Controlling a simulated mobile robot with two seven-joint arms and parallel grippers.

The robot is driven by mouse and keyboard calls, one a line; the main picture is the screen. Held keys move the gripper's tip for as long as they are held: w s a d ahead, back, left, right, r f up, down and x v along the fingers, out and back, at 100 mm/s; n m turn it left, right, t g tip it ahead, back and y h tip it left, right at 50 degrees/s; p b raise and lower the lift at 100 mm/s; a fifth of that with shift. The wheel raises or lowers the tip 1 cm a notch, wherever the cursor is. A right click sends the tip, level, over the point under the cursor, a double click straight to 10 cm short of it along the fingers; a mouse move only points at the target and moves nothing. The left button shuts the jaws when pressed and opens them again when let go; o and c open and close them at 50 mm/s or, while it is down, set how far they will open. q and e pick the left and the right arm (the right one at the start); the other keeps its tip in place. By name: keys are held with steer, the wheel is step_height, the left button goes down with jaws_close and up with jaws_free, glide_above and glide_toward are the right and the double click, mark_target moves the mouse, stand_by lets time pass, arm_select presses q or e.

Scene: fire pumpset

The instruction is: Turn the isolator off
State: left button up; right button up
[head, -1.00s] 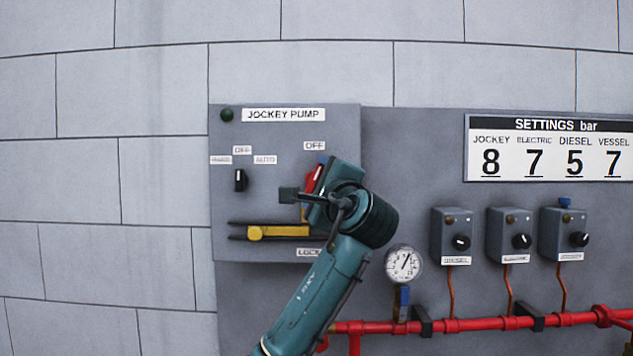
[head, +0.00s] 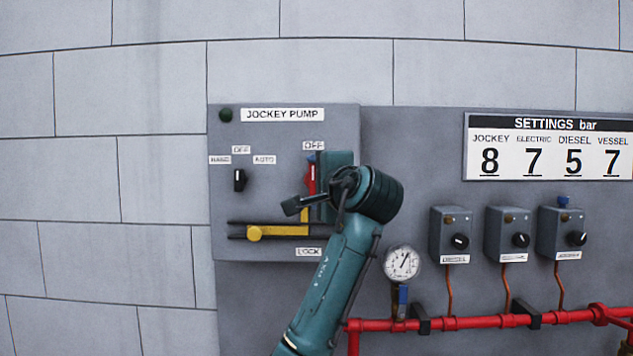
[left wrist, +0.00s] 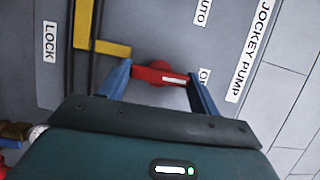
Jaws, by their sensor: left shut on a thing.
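My left gripper (left wrist: 159,74) is shut on the red handle (left wrist: 158,77), with one blue finger at each end in the left wrist view. In the head view, my left gripper (head: 314,180) covers the handle's right side. A yellow slide bar (head: 285,231) lies below, above the LOCK label (head: 308,252). My right gripper is not in view.
A small black selector (head: 240,180) sits left on the panel, with HAND, OFF and AUTO labels around it. A gauge (head: 402,263), several grey switch boxes (head: 450,233) and a red pipe (head: 470,323) are to the right. The block wall at left is clear.

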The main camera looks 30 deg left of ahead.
arm_select(q)
steer(key=o, duration=1)
steer(key=b+v, duration=0.3)
steer(key=v, duration=1)
steer(key=shift+b, duration=0.4)
steer(key=shift+s+d, duration=0.1)
